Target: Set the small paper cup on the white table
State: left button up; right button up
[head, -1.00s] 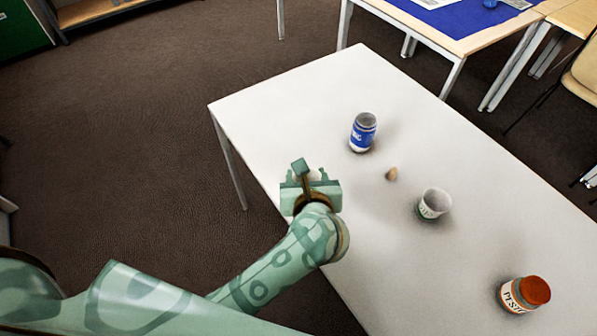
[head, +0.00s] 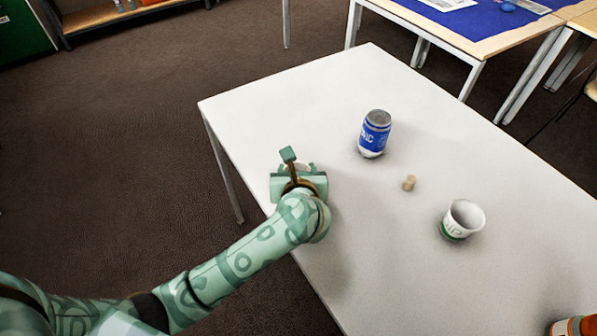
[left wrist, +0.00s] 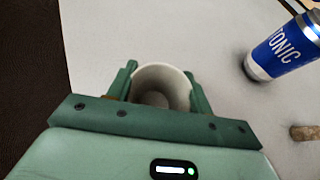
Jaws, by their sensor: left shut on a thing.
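My left gripper (head: 296,168) is over the left part of the white table (head: 285,110). In the left wrist view its fingers (left wrist: 162,88) are shut on a small white paper cup (left wrist: 163,75), whose open rim faces the camera. In the head view the gripper hides nearly all of this cup. I cannot tell whether its base touches the table. My right gripper is not in view.
A blue tonic can (head: 374,134) stands right of the gripper; it shows in the left wrist view (left wrist: 284,48) too. A cork (head: 409,183), a larger white-and-green cup (head: 460,221) and an orange-lidded jar (head: 575,326) are farther right. The table's far left is clear.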

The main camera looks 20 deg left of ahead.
pick_arm(q)
jog(key=shift+s, duration=0.1)
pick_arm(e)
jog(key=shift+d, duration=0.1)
pick_arm(q)
jog(key=o, duration=0.9)
jog(key=shift+o, duration=0.2)
jog(key=shift+r, duration=0.2)
jog(key=p+v, duration=0.4)
jog(key=v, duration=0.8)
jog(key=shift+f, duration=0.15)
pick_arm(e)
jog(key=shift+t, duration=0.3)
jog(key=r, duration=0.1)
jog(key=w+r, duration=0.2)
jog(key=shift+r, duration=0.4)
